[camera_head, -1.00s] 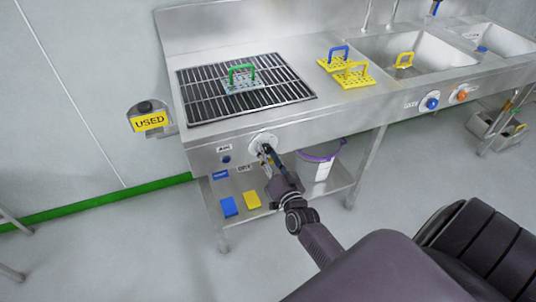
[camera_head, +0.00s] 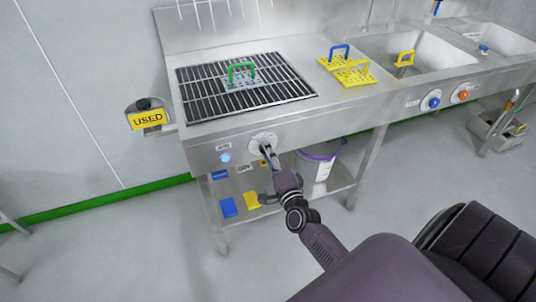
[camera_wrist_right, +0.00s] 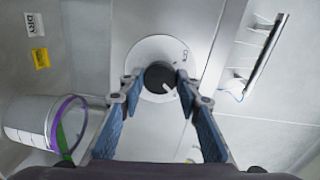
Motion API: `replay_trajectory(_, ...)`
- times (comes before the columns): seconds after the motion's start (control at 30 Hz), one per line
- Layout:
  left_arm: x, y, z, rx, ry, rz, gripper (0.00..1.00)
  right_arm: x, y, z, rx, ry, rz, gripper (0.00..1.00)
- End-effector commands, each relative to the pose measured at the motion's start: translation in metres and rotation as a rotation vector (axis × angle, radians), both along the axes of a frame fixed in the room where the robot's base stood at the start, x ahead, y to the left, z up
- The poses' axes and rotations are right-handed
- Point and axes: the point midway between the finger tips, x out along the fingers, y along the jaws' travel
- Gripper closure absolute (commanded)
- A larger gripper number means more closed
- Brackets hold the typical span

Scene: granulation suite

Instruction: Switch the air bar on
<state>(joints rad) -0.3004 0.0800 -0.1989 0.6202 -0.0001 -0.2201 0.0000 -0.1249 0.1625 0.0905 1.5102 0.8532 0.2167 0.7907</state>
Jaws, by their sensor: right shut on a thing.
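The air control is a dark round knob (camera_wrist_right: 158,77) on a white dial plate (camera_head: 262,139) on the bench's front panel. A white pointer mark shows on the knob, towards lower right in the wrist view. My right gripper (camera_head: 268,155) is at the dial, its fingertips on both sides of the knob, shut on it; it also shows in the right wrist view (camera_wrist_right: 156,82). Left of the dial is a small label and a round lamp (camera_head: 225,158), lit pale blue. Pale vertical streaks (camera_head: 228,8) hang above the grate (camera_head: 200,92). My left gripper is out of view.
A green-handled plate (camera_head: 241,75) lies on the grate; yellow plates (camera_head: 354,77) lie right of it. A sink (camera_head: 425,65) with blue (camera_head: 434,103) and orange (camera_head: 463,96) knobs is further right. A white bucket (camera_head: 316,166) stands on the shelf below. A USED holder (camera_head: 148,120) hangs at left.

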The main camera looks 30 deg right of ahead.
Motion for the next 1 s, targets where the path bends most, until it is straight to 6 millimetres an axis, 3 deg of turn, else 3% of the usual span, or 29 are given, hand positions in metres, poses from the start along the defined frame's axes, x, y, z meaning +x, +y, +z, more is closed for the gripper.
replay_trajectory(0.3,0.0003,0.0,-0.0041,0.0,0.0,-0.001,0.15,-0.0004,-0.0001,-0.001,0.108,-0.025,0.0,0.93)
replay_trajectory(0.83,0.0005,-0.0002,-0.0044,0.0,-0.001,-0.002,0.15,-0.0004,-0.0001,-0.0008,0.128,-0.029,0.0,0.93)
replay_trajectory(0.87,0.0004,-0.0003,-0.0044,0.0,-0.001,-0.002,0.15,-0.0004,-0.0001,-0.0008,0.128,-0.029,0.0,0.66)
replay_trajectory(1.0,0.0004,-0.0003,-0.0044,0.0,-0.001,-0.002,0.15,-0.0004,-0.0001,-0.0007,0.127,-0.028,0.0,0.51)
